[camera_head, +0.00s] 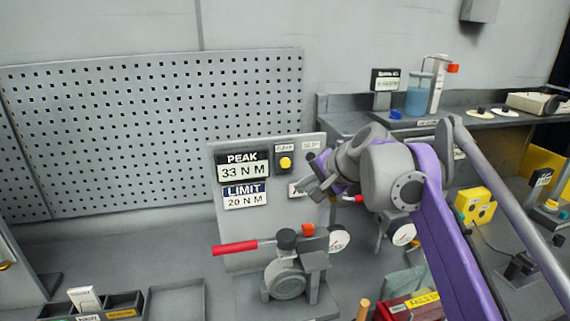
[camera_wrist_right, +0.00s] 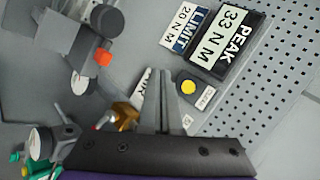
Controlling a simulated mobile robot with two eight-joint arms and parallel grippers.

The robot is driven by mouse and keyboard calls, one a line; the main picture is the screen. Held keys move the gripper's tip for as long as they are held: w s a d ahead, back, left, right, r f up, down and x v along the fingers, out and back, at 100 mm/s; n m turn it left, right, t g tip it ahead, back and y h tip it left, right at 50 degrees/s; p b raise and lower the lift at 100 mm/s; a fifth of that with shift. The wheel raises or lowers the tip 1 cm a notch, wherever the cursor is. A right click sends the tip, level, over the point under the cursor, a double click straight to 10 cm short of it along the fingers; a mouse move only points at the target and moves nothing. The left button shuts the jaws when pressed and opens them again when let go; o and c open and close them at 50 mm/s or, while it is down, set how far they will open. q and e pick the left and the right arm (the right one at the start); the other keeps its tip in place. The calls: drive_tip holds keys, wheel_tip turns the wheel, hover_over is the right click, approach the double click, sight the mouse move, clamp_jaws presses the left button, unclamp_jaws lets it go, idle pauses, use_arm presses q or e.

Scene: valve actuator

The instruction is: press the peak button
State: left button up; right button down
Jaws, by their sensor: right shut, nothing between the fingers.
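A grey upright panel (camera_head: 270,215) carries a PEAK display (camera_head: 242,166) reading 33 N M and a LIMIT display (camera_head: 245,195) reading 20 N M. A yellow round button (camera_head: 285,163) sits right of the PEAK display under a small label that looks like CLEAR. It also shows in the wrist view (camera_wrist_right: 189,87). A second small label (camera_head: 311,146) is to its right, too small to read surely; what lies below it is hidden by my right gripper (camera_head: 313,190). That gripper is shut and empty in front of the panel's right side, its fingers (camera_wrist_right: 163,75) beside the yellow button in the wrist view.
A valve (camera_head: 288,281) with a red handle (camera_head: 235,247) and a gauge (camera_head: 339,238) stands below the panel. A perforated board (camera_head: 150,135) is behind at left. A shelf (camera_head: 450,121) with a blue-filled beaker (camera_head: 419,100) is at right. A red box (camera_head: 408,307) is in front.

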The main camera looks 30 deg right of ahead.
sight(285, 163)
use_arm(q)
drive_tip(key=shift+w+r+p, duration=0.45)
drive_tip(key=shift+r+p, duration=0.05)
drive_tip(key=shift+r, duration=0.2)
use_arm(e)
drive_tip(key=w, duration=0.3)
drive_tip(key=w+d, duration=0.1)
drive_tip(key=w, duration=0.2)
drive_tip(key=w+d, duration=0.1)
drive_tip(key=w, duration=0.1)
drive_tip(key=shift+w, duration=0.4)
use_arm(q)
drive_tip(key=shift+s, duration=0.1)
use_arm(e)
drive_tip(key=shift+s, duration=0.1)
use_arm(q)
drive_tip(key=shift+r, duration=0.1)
idle(0.7)
use_arm(e)
drive_tip(key=shift+w+d+r, duration=0.1)
drive_tip(key=shift+w, duration=0.3)
use_arm(q)
drive_tip(key=shift+w+r, duration=0.25)
drive_tip(key=shift+w, duration=0.05)
use_arm(e)
drive_tip(key=shift+w, duration=0.15)
use_arm(q)
drive_tip(key=shift+s, duration=0.1)
